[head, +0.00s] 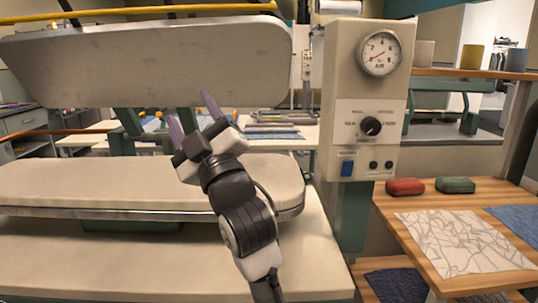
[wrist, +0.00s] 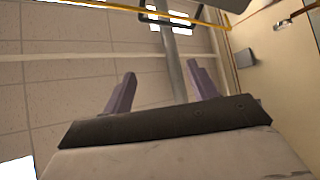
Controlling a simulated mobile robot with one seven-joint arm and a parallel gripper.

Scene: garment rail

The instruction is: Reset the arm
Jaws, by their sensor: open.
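My gripper (head: 194,120) is open and empty, with its two purple fingers apart and pointing up and to the left in the head view. My arm comes up from the bottom centre and is raised in front of a clothes press. In the wrist view my gripper (wrist: 160,88) points up toward the ceiling, with nothing between its fingers. The finger tips show in front of the gap between the press's upper plate (head: 150,62) and its padded lower board (head: 110,185).
A control box (head: 362,155) with an air gauge stands right of my arm. At right, a wooden table (head: 395,215) holds a red item (head: 405,187), a green item (head: 455,185) and folded cloths (head: 465,243). Cups stand on a shelf above. A yellow bar (head: 150,12) runs overhead.

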